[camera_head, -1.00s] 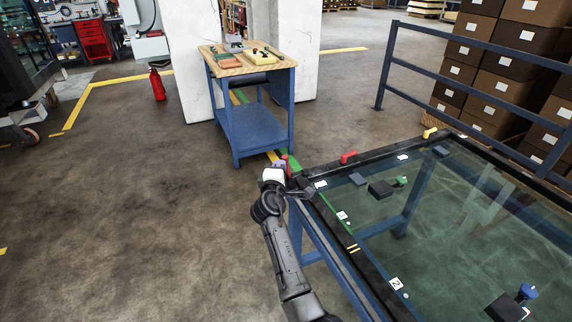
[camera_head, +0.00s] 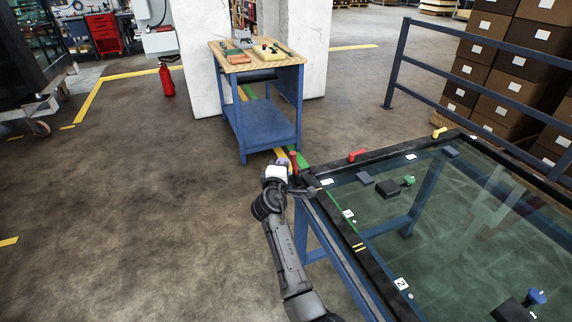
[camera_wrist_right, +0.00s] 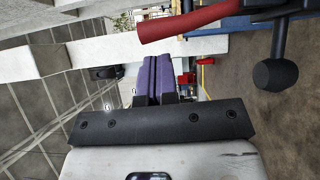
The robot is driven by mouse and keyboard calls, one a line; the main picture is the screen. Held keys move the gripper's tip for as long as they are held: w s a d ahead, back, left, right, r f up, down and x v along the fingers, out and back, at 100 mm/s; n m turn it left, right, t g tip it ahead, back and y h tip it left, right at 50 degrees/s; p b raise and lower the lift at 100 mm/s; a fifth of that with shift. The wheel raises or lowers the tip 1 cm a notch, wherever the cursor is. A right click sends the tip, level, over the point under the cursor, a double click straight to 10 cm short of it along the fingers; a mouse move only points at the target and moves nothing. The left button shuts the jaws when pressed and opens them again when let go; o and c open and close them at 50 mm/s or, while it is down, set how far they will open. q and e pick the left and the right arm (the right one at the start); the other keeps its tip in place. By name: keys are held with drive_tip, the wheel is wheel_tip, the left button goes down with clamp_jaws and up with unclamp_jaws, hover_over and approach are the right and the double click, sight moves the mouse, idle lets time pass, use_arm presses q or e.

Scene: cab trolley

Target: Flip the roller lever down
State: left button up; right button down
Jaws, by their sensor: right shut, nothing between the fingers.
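My right gripper (camera_head: 280,164) is at the far left corner of the black-framed glass panel (camera_head: 352,240). In the wrist view its purple fingers (camera_wrist_right: 160,72) are shut and empty. A dark lever with a thick rounded end, which looks like the roller lever (camera_wrist_right: 276,74), hangs at the right of the wrist view, apart from the fingers. In the head view a small dark arm (camera_head: 313,183) shows beside the gripper at the panel corner. A red handle (camera_wrist_right: 190,22) crosses the top of the wrist view. It stands upright just behind the gripper in the head view (camera_head: 293,162).
Another red handle (camera_head: 356,155) and a yellow handle (camera_head: 439,132) sit along the panel's far edge. Green (camera_head: 408,181) and blue (camera_head: 536,297) knobs stand over the glass. A blue workbench (camera_head: 262,125) stands behind. The floor left of my arm is clear.

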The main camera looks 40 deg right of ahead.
drive_tip(key=w+a+p+v, duration=0.1)
drive_tip(key=p+v, duration=0.1)
drive_tip(key=v, duration=0.9)
drive_tip(key=shift+s+a+f, duration=0.2)
drive_tip(key=shift+a+f, duration=0.05)
drive_tip(key=shift+a, duration=0.05)
